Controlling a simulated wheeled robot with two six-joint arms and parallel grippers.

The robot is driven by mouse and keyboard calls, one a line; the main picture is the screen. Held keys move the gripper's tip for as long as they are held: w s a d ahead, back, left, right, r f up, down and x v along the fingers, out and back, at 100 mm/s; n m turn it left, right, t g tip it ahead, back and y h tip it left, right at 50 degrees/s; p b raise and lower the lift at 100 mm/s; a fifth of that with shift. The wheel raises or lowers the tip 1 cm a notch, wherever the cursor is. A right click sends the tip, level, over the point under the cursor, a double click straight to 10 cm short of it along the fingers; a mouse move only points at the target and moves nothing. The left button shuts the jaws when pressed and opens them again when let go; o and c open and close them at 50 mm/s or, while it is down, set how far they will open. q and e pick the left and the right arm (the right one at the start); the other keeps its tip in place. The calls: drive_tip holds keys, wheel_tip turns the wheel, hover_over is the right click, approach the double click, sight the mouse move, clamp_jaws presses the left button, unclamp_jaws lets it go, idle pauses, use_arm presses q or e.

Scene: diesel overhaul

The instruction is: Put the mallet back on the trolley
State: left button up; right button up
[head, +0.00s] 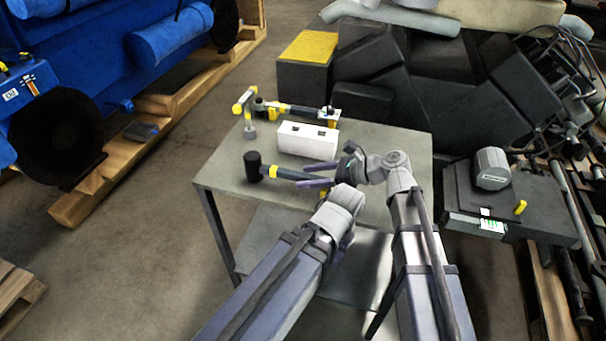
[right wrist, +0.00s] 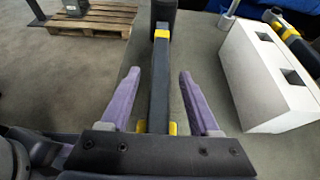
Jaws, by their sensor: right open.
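The mallet (head: 254,169), with a black head, yellow band and dark handle, lies on the left part of the grey trolley top (head: 222,180). My right gripper (head: 304,176) is at its handle, with its purple fingers open. In the right wrist view, the mallet handle (right wrist: 160,85) runs between the two spread fingers of that gripper (right wrist: 159,74), with a gap on each side. The mallet head is beyond the fingertips, at the top of that view. My left arm comes in from the bottom, but its gripper cannot be made out.
A white block (head: 307,141) with square holes stands just behind the mallet; it also shows in the right wrist view (right wrist: 262,85). Behind it lie a yellow-ended tool (head: 245,100) and a dark-handled tool (head: 300,110). A dark box (head: 510,208) stands right of the trolley.

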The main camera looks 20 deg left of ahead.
use_arm(q)
drive_tip(key=shift+r+p, duration=0.8)
drive_tip(key=shift+r, duration=0.25)
use_arm(e)
drive_tip(key=shift+v, duration=2.7)
drive_tip(key=shift+r, duration=0.1)
